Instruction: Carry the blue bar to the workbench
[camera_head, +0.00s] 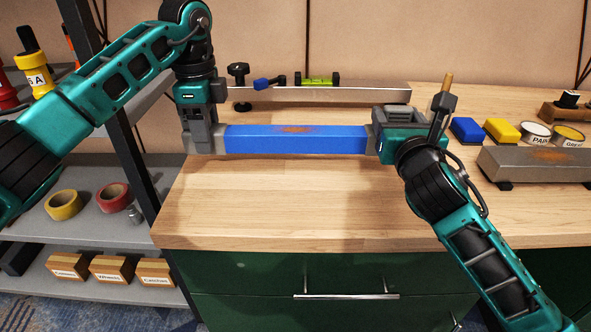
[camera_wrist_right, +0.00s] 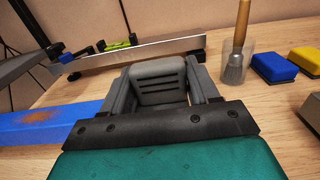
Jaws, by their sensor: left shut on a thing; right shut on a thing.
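The blue bar (camera_head: 296,139) is long and level, with a brown rusty patch on top and grey ends. It is over the wooden workbench (camera_head: 250,215); I cannot tell whether it touches the top. My left gripper (camera_head: 207,140) is shut on its left end. My right gripper (camera_head: 374,138) is shut on its right end. In the right wrist view the bar (camera_wrist_right: 40,127) runs out to the left of the right gripper (camera_wrist_right: 163,95), and the jaws hide its end.
A metal straightedge (camera_head: 320,95) with a clamp and a green level (camera_head: 319,80) lies behind the bar. Blue and yellow blocks (camera_head: 503,131), tins and a grey bar (camera_head: 535,164) are at right. A shelf (camera_head: 90,233) with tape rolls stands left. The front bench top is clear.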

